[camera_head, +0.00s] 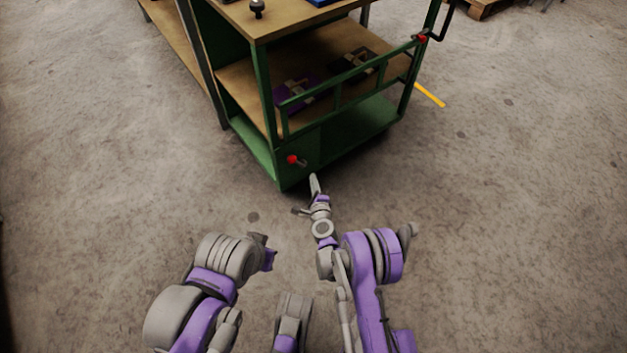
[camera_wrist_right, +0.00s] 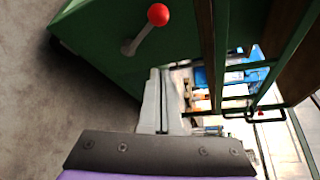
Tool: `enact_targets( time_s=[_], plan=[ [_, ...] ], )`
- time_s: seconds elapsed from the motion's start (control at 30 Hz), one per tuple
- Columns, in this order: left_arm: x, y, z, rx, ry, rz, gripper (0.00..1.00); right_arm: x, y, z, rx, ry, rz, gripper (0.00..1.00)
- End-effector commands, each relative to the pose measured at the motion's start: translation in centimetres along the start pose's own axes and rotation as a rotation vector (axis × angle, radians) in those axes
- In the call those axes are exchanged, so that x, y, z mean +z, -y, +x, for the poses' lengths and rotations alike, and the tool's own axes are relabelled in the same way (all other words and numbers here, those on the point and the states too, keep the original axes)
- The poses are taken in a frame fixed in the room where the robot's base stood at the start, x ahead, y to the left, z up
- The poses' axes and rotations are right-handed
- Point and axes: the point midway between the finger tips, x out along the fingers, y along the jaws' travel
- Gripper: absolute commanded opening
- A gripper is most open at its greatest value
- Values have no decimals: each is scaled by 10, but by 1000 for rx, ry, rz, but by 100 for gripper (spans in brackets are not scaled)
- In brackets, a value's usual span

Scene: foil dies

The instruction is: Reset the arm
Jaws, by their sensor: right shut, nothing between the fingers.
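My right arm (camera_head: 367,285) reaches forward in the head view, purple and grey. Its gripper (camera_head: 314,186) is shut and empty, just in front of the green cart's lower front corner, near a lever with a red knob (camera_head: 292,160). In the right wrist view the closed grey fingers (camera_wrist_right: 156,100) point toward the cart, and the red-knobbed lever (camera_wrist_right: 158,16) stands out from a green panel. My left arm (camera_head: 207,290) is folded at the lower left of the head view; I cannot make out its fingers.
The green cart (camera_head: 265,95) has wooden shelves. On the lower shelf lie a purple case (camera_head: 296,92) and a dark case (camera_head: 352,63) behind a green gate (camera_head: 345,88) with a red knob (camera_head: 422,38).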

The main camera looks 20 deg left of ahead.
Motion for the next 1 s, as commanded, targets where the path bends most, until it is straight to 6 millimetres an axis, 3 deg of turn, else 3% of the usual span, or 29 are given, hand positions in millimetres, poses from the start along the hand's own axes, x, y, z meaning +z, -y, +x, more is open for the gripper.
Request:
enact_targets(
  time_s=[0.47, 0.57, 0.67, 0.77, 1.0],
  plan=[
    [0, 0, 0, 0, 0, 0, 0, 0, 1, 0, 0, 0, -1, 0],
    [0, 0, 0, 0, 0, 0, 0, 0, 11, 0, 5, 3, -23, 0],
    [0, 0, 0, 0, 0, 0, 0, 2, 39, -1, 21, 15, -90, 0],
    [0, 0, 0, 0, 0, 0, 0, 2, 80, -8, 51, 33, -203, 0],
    [0, 0, 0, 0, 0, 0, 0, -2, 173, -53, 166, 78, -513, 0]
  ],
)
